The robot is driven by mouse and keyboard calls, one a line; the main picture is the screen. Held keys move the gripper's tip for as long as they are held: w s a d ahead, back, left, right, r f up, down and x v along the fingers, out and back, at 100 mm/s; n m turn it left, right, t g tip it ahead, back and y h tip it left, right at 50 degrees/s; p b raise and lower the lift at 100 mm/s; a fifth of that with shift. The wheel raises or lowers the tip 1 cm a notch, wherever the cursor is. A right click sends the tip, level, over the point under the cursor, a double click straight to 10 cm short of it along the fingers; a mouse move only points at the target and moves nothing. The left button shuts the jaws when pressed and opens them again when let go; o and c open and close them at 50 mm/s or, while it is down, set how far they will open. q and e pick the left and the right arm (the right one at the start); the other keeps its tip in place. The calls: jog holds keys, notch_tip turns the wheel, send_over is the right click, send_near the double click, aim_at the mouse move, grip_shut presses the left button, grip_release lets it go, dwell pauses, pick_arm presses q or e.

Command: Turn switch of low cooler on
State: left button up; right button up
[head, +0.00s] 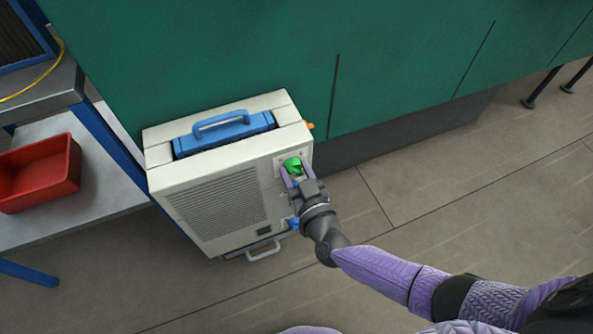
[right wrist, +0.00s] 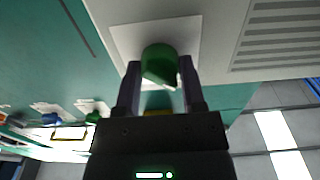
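The low cooler (head: 220,230) is a cream box with a louvred front and a blue top handle, standing on the floor against a green cabinet. Its green switch (head: 292,165) is a knob on a pale plate at the upper right of the front. My right gripper (head: 294,174) reaches it from the lower right. In the right wrist view, the green switch (right wrist: 159,64) sits between the two fingertips of the right gripper (right wrist: 159,72), which appear closed against its sides. The fingers partly hide the knob in the head view. My left gripper is not in view.
A blue fitting (head: 294,223) and a metal handle (head: 263,250) are lower on the cooler. A small orange part (head: 310,126) juts from its right side. A red bin (head: 40,172) rests on a shelf at left. The floor at right is clear.

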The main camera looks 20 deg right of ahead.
grip_shut()
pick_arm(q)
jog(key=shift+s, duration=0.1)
